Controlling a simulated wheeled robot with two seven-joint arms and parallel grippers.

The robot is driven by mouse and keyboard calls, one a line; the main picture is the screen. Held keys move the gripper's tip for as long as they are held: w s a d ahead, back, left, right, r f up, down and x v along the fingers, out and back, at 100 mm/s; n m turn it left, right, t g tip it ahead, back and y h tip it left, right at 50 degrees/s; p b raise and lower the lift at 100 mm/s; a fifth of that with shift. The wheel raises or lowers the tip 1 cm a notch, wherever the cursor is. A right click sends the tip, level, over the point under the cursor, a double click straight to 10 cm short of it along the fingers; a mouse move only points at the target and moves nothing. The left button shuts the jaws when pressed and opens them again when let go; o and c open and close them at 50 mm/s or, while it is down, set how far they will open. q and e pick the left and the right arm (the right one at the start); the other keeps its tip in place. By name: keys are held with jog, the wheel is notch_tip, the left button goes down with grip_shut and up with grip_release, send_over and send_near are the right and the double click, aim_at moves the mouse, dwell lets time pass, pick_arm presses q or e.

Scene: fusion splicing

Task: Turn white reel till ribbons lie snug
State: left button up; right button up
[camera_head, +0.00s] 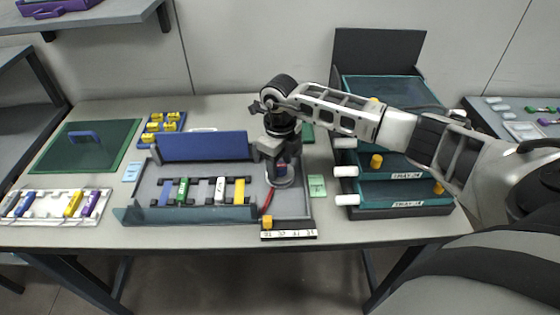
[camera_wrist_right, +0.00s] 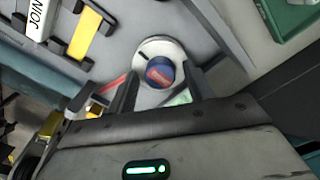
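The white reel (camera_head: 284,182) sits at the right end of the grey work tray (camera_head: 296,205), partly hidden under my right gripper (camera_head: 275,157). In the right wrist view the reel (camera_wrist_right: 149,46) is a white disc with a blue and red knob (camera_wrist_right: 160,72) at its centre. My right gripper (camera_wrist_right: 162,88) points down with a finger on either side of the knob. Gaps show between knob and fingers, so it looks open. A red ribbon (camera_head: 267,201) runs beside the reel and also shows in the wrist view (camera_wrist_right: 112,85). My left gripper is out of view.
Coloured blocks, including a green one (camera_head: 182,192), stand in the tray, with a raised blue panel (camera_head: 204,146) behind. A teal drawer unit (camera_head: 405,190) stands right, below my right arm. A white rack (camera_head: 45,210) and green mat (camera_head: 80,155) lie left.

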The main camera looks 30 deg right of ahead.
jog(key=c, duration=0.8)
jog(key=shift+f+n+b, duration=0.2)
jog(key=shift+n+b, duration=0.5)
jog(key=shift+b, duration=0.1)
jog(key=shift+n+b, duration=0.3)
jog(key=shift+n, duration=0.2)
jog(key=shift+r, duration=0.15)
jog(key=shift+n, duration=0.3)
jog(key=o, duration=1)
jog(key=shift+c, duration=0.2)
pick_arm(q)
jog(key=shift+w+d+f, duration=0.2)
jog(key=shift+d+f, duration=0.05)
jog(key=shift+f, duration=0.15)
pick_arm(e)
jog(key=shift+r, duration=0.15)
